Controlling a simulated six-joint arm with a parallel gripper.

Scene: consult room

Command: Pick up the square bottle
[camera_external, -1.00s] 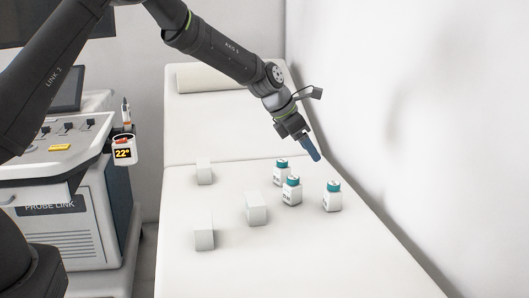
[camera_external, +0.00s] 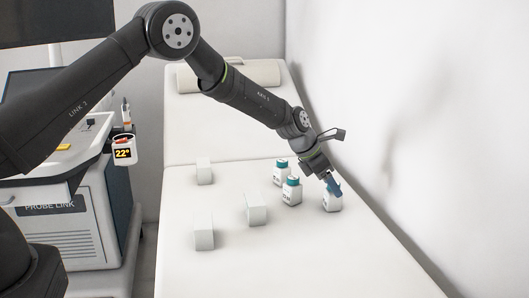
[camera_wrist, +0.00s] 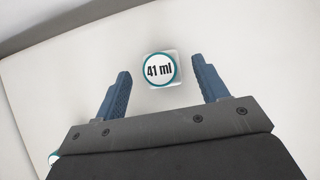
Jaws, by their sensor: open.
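A white square bottle (camera_external: 332,203) stands on the couch at the right of the bottle group, its cap hidden behind my gripper in the external view. In the wrist view the same bottle (camera_wrist: 161,70) shows from above, with a round teal-rimmed top marked "41 ml". My gripper (camera_external: 335,185) is over this bottle. In the wrist view my gripper (camera_wrist: 161,80) is open, with one blue finger left and one right of the bottle, gaps on both sides. Two more white bottles with teal caps stand to the left, one nearer (camera_external: 291,192) and one farther (camera_external: 280,173).
Three white blocks stand left of the bottles: one far (camera_external: 204,173), one middle (camera_external: 256,209), one near (camera_external: 204,235). The white couch (camera_external: 290,265) is clear at the front. A wall (camera_external: 440,130) runs along the right. A cart (camera_external: 75,235) stands at the left.

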